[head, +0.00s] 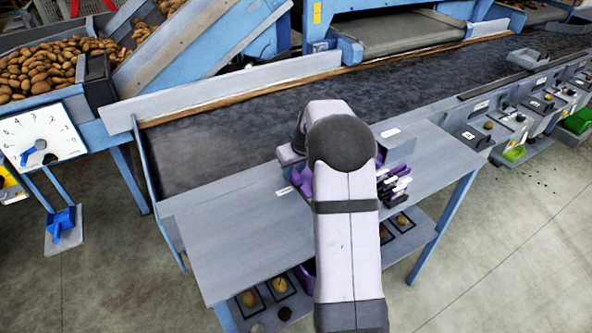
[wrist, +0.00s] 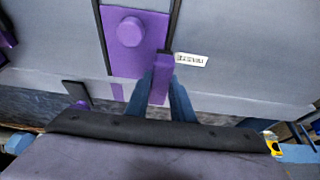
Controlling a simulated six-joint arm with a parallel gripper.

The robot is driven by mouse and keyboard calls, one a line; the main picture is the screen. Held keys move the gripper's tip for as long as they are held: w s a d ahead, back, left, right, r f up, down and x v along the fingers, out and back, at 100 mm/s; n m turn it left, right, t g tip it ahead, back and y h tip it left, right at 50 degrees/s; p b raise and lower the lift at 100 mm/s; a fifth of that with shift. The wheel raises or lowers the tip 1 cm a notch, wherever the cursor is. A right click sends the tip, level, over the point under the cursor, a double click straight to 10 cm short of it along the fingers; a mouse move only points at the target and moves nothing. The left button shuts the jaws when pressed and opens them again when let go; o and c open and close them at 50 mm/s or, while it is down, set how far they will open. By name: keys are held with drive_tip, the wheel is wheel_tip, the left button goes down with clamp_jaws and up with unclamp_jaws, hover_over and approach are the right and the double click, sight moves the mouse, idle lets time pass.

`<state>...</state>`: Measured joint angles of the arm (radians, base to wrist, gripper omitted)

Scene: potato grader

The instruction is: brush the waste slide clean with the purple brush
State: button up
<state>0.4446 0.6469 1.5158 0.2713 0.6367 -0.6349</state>
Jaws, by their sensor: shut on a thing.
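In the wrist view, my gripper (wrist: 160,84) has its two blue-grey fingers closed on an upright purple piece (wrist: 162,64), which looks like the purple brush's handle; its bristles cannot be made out. Beside it, to the left, is a purple panel (wrist: 122,60) with a round purple knob (wrist: 131,31), between dark rails. This may be the waste slide; I cannot tell for sure. A small white label (wrist: 191,59) lies just right of the held piece, too small to read. In the head view my arm hides the gripper and most of the purple parts.
The grey table (head: 232,252) stands before the dark conveyor belt (head: 225,150). A shelf below holds potatoes in framed squares (head: 279,285).

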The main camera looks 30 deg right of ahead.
drive_tip(key=shift+f, duration=0.1)
drive_tip(key=shift+d+p, duration=0.45)
drive_tip(key=shift+d, duration=3.85)
drive_tip(key=shift+a, duration=0.1)
drive_tip(key=shift+a+b, duration=0.75)
drive_tip(key=shift+a, duration=3.5)
drive_tip(key=shift+r+p, duration=2.5)
drive_tip(key=shift+r, duration=1.1)
